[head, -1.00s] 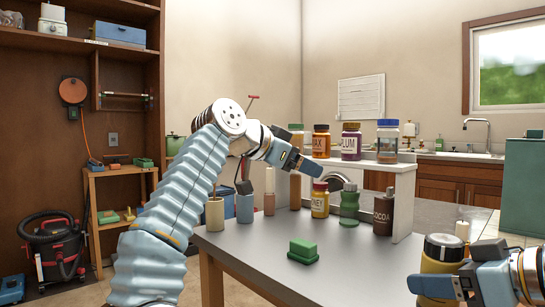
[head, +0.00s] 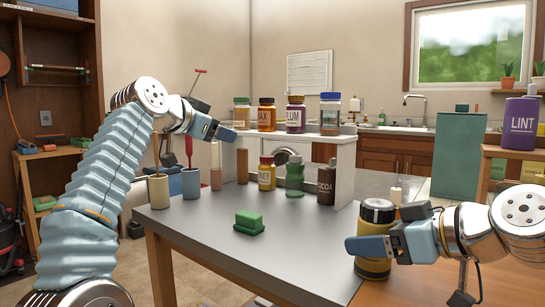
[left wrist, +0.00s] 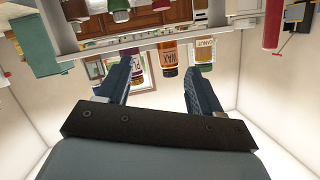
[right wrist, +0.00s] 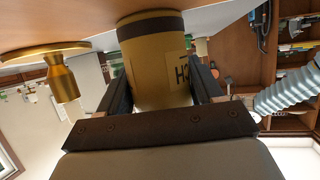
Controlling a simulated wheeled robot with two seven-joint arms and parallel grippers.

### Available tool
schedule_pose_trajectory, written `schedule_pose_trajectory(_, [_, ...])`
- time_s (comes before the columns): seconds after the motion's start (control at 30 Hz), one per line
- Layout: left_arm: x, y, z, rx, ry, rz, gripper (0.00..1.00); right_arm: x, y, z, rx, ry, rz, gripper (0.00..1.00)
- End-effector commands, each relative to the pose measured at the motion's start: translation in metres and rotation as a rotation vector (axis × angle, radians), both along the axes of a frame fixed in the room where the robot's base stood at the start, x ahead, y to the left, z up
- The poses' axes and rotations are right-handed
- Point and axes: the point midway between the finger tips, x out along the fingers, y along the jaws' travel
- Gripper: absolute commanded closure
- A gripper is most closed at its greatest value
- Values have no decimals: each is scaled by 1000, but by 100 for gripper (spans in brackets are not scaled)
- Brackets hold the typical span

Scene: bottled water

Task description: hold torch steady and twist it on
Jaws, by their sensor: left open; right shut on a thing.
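The torch (head: 376,240) is a yellow cylinder with a dark band and a dark cap, upright at the right front of the head view. My right gripper (head: 372,246) is shut around its body; the fingers hide part of it. In the right wrist view the torch (right wrist: 152,70) sits between the fingers with part of a lettered label showing. Its end is against a wooden surface, though I cannot tell if it bears on it. My left gripper (head: 228,132) is open and empty in the air, in front of the small shelf and well away from the torch.
A grey table (head: 195,228) carries a green block (head: 250,222), several cups and bottles, including a cocoa bottle (head: 326,185). A white shelf (head: 345,160) holds several jars behind. A purple LINT jug (head: 522,122) stands at right. The table's middle is mostly clear.

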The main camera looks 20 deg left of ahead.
Motion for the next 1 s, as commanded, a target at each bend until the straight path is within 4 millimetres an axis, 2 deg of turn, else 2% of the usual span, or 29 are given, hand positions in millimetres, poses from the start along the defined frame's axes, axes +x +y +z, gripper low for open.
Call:
schedule_pose_trajectory(0.17, [-2, -11, -7, -10, 19, -54, 35, 0, 0, 0, 0, 0, 0, 61])
schedule_pose_trajectory(0.27, [-9, -35, -23, -31, 55, -172, 35, 0, 0, 0, 0, 0, 0, 61])
schedule_pose_trajectory(0.33, [-19, -60, -37, -57, 82, -293, 35, 0, 0, 0, 0, 0, 0, 61])
schedule_pose_trajectory(0.5, [-67, -130, -70, -169, 107, -623, 35, 0, 0, 0, 0, 0, 0, 61])
schedule_pose_trajectory(0.63, [-109, -172, -85, -279, 85, -824, 35, 0, 0, 0, 0, 0, 0, 61])
schedule_pose_trajectory(0.8, [-150, -202, -96, -400, 39, -974, 35, 0, 0, 0, 0, 0, 0, 61])
schedule_pose_trajectory(0.9, [-163, -210, -98, -442, 20, -1012, 35, 0, 0, 0, 0, 0, 0, 61])
schedule_pose_trajectory(1.0, [-167, -218, -99, -460, 10, -1028, 35, 0, 0, 0, 0, 0, 0, 61])
